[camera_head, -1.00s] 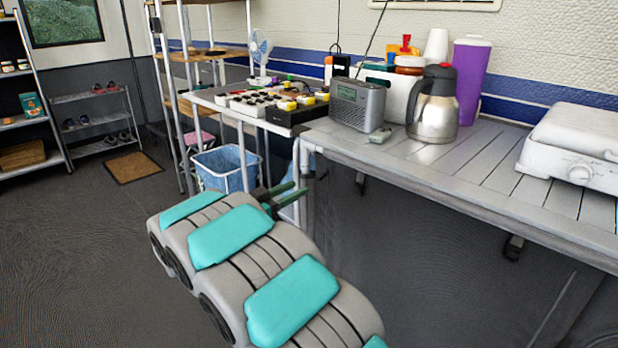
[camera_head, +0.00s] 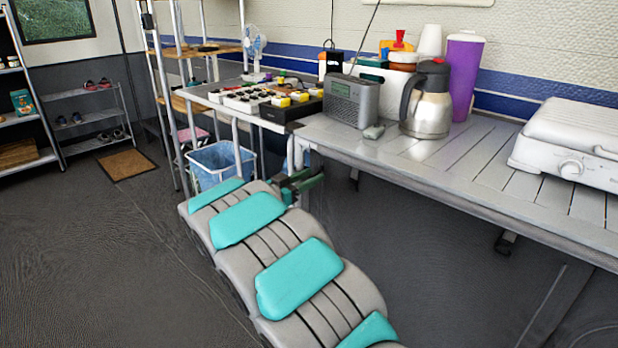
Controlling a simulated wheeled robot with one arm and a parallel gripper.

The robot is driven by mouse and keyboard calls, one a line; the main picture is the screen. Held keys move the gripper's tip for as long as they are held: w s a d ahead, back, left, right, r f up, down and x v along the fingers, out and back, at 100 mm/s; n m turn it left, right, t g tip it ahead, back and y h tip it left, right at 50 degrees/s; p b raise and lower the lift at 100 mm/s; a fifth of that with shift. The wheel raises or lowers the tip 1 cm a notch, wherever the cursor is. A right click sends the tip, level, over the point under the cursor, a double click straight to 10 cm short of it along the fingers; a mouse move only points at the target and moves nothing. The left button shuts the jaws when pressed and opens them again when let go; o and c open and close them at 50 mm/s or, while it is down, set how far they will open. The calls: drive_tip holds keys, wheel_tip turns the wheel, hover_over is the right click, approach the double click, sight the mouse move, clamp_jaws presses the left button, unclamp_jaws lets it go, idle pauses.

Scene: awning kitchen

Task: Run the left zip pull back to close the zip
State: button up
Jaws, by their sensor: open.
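I cannot make out a zip or a zip pull in this view. My gripper (camera_head: 302,183), with dark green fingers, is at the far end of my grey and teal arm. It is open and small in view, near the front left corner of the slatted table (camera_head: 425,180) and below its top. My own arm partly hides the gripper, and I see nothing between its fingers.
A blue basket (camera_head: 214,164) stands on the floor left of my gripper. A radio (camera_head: 351,101), a steel jug (camera_head: 428,105) and a white stove (camera_head: 572,140) stand on the table. Open floor lies left of my arm, before the shoe rack (camera_head: 92,115) and doormat (camera_head: 126,164).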

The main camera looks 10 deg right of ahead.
clamp_jaws()
idle(1.4)
